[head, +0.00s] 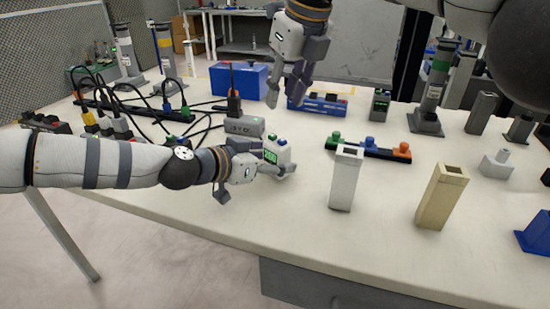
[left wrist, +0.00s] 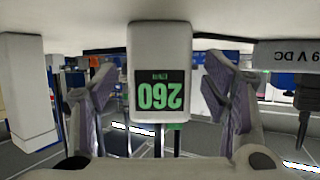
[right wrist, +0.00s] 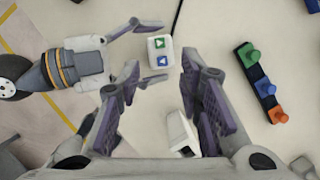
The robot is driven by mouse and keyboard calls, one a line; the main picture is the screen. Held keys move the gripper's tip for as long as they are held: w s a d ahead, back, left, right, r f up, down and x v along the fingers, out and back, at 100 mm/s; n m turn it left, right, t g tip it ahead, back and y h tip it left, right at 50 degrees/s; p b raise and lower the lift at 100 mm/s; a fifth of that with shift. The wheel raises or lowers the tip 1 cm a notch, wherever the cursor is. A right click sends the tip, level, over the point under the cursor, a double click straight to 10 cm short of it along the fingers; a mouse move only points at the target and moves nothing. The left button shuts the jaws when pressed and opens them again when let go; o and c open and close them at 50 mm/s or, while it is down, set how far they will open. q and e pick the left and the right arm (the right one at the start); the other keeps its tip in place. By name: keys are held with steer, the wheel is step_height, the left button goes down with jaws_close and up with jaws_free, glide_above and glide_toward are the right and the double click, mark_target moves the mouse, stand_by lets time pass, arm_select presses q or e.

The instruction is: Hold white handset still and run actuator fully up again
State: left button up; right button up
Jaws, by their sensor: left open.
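The white handset (head: 277,152) stands upright on the table, with a green 260 on its dark display. The display appears upside down in the left wrist view (left wrist: 160,40). Its top has a green and a blue button, seen in the right wrist view (right wrist: 161,43). My left gripper (left wrist: 160,72) is open, with a finger on each side of the handset and gaps between. My right gripper (head: 287,93) is open and empty above the handset. A grey column with a green band (head: 433,85) stands at the back right; I cannot tell whether it is the actuator.
A white block (head: 346,178) and a tan block (head: 440,197) stand to the right. A black strip with coloured knobs (head: 368,149) lies behind them. A grey 9 V DC box (head: 244,126) and cables (head: 150,110) crowd the left.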

arm_select(q)
steer(key=shift+x, duration=0.9)
steer(key=c, duration=1.3)
arm_select(e)
jaws_close()
steer(key=w+m+t+y, duration=0.1)
steer(key=m, duration=0.1)
steer(key=w+a+r+m+t+y, duration=0.1)
steer(key=m+y, duration=0.1)
steer(key=w+r+m+t+y, duration=0.1)
steer(key=m, duration=0.1)
steer(key=shift+w+a+r+m+y, duration=0.15)
steer(key=shift+w+a+m+y, duration=0.15)
steer(key=shift+w+a+m, duration=0.1)
